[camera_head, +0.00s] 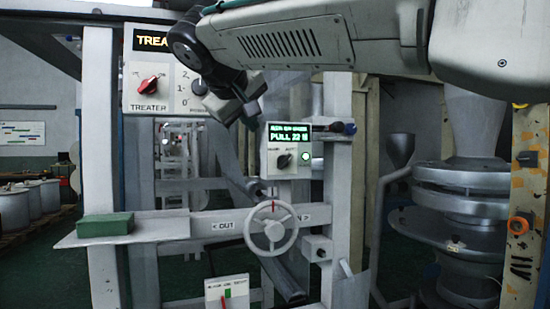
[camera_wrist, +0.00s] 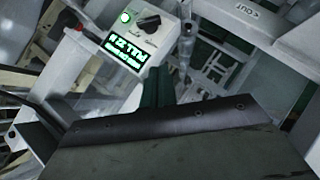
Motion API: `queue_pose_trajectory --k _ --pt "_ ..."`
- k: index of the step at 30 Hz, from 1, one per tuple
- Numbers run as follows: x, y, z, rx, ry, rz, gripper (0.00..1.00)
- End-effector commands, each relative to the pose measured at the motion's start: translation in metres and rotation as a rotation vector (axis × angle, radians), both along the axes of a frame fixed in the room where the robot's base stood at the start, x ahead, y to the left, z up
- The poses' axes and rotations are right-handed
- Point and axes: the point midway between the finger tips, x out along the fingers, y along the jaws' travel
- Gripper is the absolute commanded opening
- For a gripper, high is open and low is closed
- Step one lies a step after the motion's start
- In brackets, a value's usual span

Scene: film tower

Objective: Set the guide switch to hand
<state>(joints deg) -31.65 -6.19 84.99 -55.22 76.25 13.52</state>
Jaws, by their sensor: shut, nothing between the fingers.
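The guide switch is most likely the black knob (camera_head: 283,161) on the small white box (camera_head: 289,172) in the middle of the head view. A green-lit display reading PULL 22 tops this box, and a green lamp (camera_head: 306,155) glows to the knob's right. The knob seems to slant toward the upper right; its side labels are too small to read surely. In the wrist view the knob (camera_wrist: 149,24) shows rotated, beside the lit display (camera_wrist: 123,52). My gripper (camera_head: 247,114) is shut and empty, up and left of the box, apart from the knob.
A handwheel (camera_head: 271,232) stands below the box on a pale crossbar. The TREATER panel (camera_head: 158,90) with a red knob is at upper left, partly behind my arm. A green block (camera_head: 105,224) lies on the left shelf. Posts flank the box.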

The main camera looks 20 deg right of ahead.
Motion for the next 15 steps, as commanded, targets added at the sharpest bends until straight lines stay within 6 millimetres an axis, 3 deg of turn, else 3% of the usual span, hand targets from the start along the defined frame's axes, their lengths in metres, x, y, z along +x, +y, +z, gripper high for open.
queue_pose_trajectory --k 8,15 --pt "0.001 -0.002 -0.002 0.001 0.002 -0.001 0.00" --pt "0.022 -0.018 -0.018 0.000 0.005 -0.005 0.00"
